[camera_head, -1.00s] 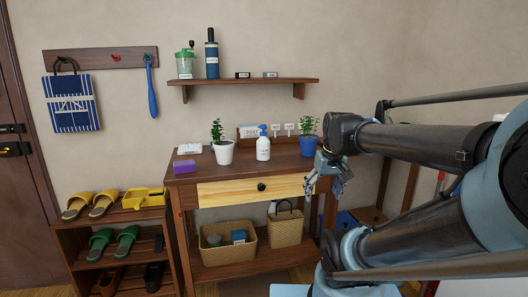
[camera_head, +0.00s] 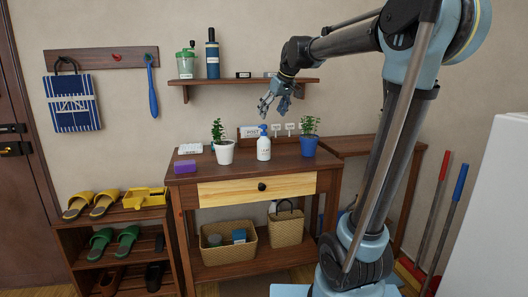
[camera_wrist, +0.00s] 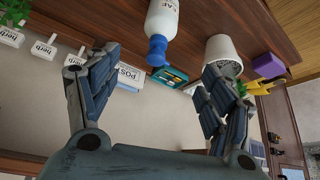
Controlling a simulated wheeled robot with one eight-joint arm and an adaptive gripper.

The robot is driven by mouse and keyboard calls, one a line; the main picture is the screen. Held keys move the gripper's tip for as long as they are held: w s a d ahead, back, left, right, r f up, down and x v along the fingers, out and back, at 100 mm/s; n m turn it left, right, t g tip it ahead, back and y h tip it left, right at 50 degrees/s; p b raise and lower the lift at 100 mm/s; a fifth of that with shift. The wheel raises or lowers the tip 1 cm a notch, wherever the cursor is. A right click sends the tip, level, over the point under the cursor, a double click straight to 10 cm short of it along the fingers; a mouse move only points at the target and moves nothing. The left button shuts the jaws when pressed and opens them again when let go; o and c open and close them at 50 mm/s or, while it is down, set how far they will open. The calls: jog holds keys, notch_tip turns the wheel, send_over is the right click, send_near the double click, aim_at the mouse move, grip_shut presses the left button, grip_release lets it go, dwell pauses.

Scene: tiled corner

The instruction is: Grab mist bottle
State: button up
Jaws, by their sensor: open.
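A white bottle (camera_head: 263,150) with a blue pump-like head stands upright on the wooden table, between two potted plants. It fits a mist bottle best, but its label is too small to read fully. In the wrist view the bottle (camera_wrist: 162,18) shows at the top, its blue head pointing down in the picture, beyond and between the fingertips. My gripper (camera_head: 274,106) is open and empty, above the bottle and apart from it. Both fingers of my gripper (camera_wrist: 160,65) show spread in the wrist view.
A white-potted plant (camera_head: 224,153) stands close left of the bottle, a blue-potted plant (camera_head: 308,146) to its right. A wooden organizer (camera_head: 248,133) is behind. The wall shelf (camera_head: 240,81) holds a green-lidded container (camera_head: 185,66) and dark blue bottle (camera_head: 212,60). A purple block (camera_head: 184,166) lies left.

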aim_at(261, 140)
jog(key=x, duration=1.2)
jog(key=shift+a, duration=0.1)
jog(key=shift+x, duration=2.65)
jog(key=shift+c, duration=0.3)
jog(key=c, duration=1.4)
jog(key=shift+r, duration=0.1)
